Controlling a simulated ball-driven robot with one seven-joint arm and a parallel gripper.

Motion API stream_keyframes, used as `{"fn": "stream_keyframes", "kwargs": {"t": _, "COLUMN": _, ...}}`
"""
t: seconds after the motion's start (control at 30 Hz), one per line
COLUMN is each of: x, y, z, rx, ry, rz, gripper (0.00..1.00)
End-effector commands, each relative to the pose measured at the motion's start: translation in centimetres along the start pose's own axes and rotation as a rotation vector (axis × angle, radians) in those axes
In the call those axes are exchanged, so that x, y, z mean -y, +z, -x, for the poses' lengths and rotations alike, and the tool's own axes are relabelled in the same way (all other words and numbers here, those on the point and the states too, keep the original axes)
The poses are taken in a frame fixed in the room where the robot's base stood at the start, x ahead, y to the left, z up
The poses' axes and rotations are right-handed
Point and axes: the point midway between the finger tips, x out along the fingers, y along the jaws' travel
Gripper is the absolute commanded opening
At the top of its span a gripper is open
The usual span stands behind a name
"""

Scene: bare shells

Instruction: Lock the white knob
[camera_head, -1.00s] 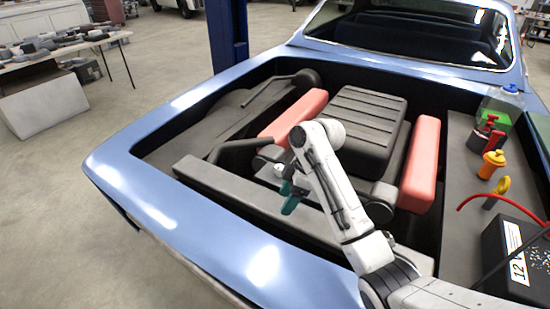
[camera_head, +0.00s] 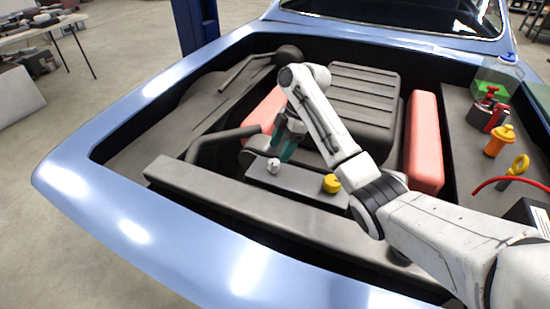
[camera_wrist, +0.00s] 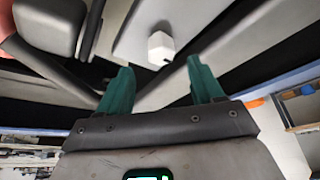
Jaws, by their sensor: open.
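The small white knob (camera_head: 273,166) sits on the dark grey block in the open car bay, left of a yellow cap. It also shows in the wrist view (camera_wrist: 160,48) as a pale, faceted block just beyond the gap between my fingertips. My gripper (camera_head: 284,152) has teal fingers and hangs close beside the knob in the head view. In the wrist view my gripper (camera_wrist: 160,72) is open, fingers spread and nothing between them. I cannot tell whether a finger touches the knob.
A yellow cap (camera_head: 332,183) stands right of the knob. Red blocks (camera_head: 425,142) flank the ribbed grey engine cover (camera_head: 362,105). A dark bent hose (camera_head: 222,138) lies left. An orange bottle (camera_head: 497,140) and yellow-handled dipstick (camera_head: 518,165) stand at right.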

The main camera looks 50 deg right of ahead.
Motion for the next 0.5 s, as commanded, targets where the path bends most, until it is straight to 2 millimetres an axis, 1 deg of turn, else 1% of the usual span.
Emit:
{"fn": "stream_keyframes", "kwargs": {"t": 0.03, "x": 0.1, "y": 0.0, "z": -0.9, "rx": 0.0, "ry": -0.005, "rz": -0.001, "gripper": 0.66}}
{"fn": "stream_keyframes", "kwargs": {"t": 0.1, "x": 0.1, "y": 0.0, "z": -2.0, "rx": 0.0, "ry": -0.004, "rz": -0.001, "gripper": 0.66}}
{"fn": "stream_keyframes", "kwargs": {"t": 0.2, "x": 0.1, "y": 0.0, "z": -3.2, "rx": 0.001, "ry": -0.003, "rz": -0.001, "gripper": 0.66}}
{"fn": "stream_keyframes", "kwargs": {"t": 0.33, "x": 0.0, "y": 0.0, "z": -4.1, "rx": 0.0, "ry": -0.001, "rz": -0.001, "gripper": 0.66}}
{"fn": "stream_keyframes", "kwargs": {"t": 0.5, "x": 0.1, "y": 0.0, "z": -4.5, "rx": 0.001, "ry": -0.001, "rz": 0.0, "gripper": 0.66}}
